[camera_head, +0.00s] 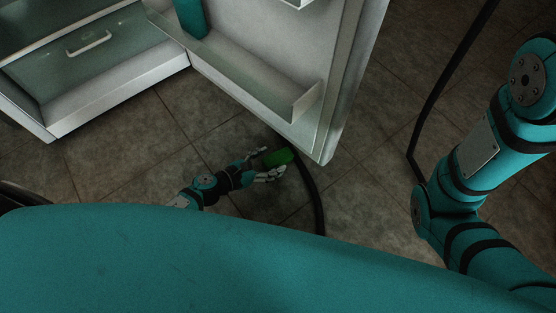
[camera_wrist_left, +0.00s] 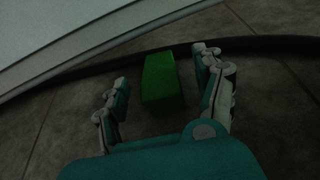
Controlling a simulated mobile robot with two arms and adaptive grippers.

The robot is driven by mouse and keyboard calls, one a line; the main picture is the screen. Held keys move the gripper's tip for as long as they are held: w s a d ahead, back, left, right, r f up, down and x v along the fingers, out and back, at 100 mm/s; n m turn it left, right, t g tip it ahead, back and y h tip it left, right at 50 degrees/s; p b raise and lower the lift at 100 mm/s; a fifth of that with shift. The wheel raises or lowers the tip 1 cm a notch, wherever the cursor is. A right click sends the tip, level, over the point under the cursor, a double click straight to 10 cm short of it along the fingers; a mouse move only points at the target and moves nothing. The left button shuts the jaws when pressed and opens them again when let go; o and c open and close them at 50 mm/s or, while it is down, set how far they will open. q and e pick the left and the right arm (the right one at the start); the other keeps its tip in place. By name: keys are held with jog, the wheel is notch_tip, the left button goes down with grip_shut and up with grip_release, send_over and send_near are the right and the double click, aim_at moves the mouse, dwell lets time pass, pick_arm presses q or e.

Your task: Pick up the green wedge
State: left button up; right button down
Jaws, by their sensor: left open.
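The green wedge (camera_head: 278,158) lies low, near the floor, just below the fridge door's lower corner in the head view. My left gripper (camera_head: 264,166) is open around it, with fingers on both sides. In the left wrist view the wedge (camera_wrist_left: 162,84) stands between the two spread fingers of my left gripper (camera_wrist_left: 163,90), with gaps on both sides. It is closer to the right finger. My right gripper is not in view.
The open fridge door (camera_head: 270,85) hangs just above and beside the wedge. A dark hose (camera_head: 312,190) runs on the tiled floor right by the wedge and passes behind it in the wrist view. Floor tiles to the left are clear.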

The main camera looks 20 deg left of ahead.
aim_at(278, 157)
pick_arm(q)
jog(key=b+x, duration=0.1)
jog(key=x, duration=0.3)
jog(key=shift+w+a+f, duration=0.1)
jog(key=shift+f, duration=0.1)
jog(key=c, duration=1.3)
jog(key=shift+r, duration=0.15)
